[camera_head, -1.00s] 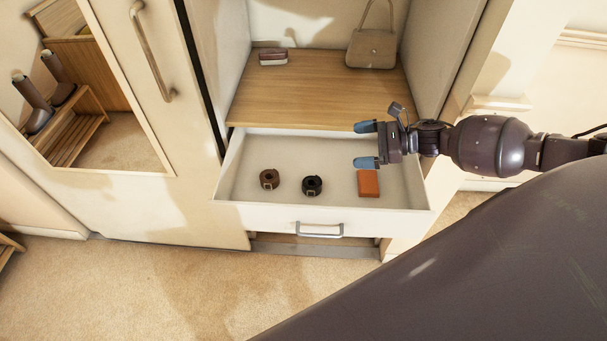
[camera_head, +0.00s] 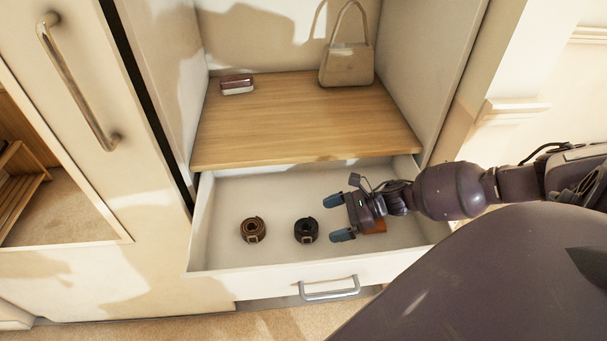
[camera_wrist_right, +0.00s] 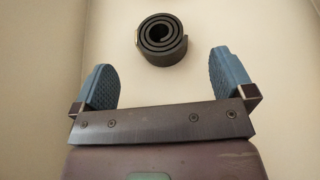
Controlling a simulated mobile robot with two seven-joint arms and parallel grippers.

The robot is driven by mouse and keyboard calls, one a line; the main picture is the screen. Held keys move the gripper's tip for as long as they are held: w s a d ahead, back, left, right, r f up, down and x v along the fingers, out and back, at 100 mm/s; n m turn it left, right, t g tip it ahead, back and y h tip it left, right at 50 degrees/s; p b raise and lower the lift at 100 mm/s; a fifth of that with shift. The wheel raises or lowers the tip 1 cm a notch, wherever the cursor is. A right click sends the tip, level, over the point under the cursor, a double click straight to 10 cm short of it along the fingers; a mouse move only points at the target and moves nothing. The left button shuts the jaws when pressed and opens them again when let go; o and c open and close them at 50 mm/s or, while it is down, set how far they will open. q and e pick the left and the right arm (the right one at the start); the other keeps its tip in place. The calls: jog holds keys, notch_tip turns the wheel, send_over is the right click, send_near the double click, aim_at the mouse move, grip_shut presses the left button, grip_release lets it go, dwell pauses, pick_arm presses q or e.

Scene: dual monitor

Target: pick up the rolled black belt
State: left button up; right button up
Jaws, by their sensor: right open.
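The rolled black belt (camera_head: 306,230) sits in the open white drawer (camera_head: 275,185), in the middle of its floor. My right gripper (camera_head: 336,217) is open and empty, just right of the belt, its blue fingertips pointing left toward it. In the right wrist view the belt (camera_wrist_right: 161,40) shows as a coil beyond the fingertips, roughly centred between them and apart from both. The right wrist view also shows my open right gripper (camera_wrist_right: 166,78). My left gripper is not in view.
A rolled brown belt (camera_head: 253,230) lies left of the black one. An orange-brown item (camera_head: 377,227) is partly hidden under my right gripper. The wooden shelf (camera_head: 300,120) above the drawer holds a handbag (camera_head: 346,66) and a small red-and-white item (camera_head: 237,85). The drawer's front has a handle (camera_head: 330,290).

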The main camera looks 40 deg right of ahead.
aim_at(309, 227)
jog(key=b+x, duration=0.1)
jog(key=x, duration=0.7)
jog(key=shift+f, duration=0.1)
jog(key=c, duration=1)
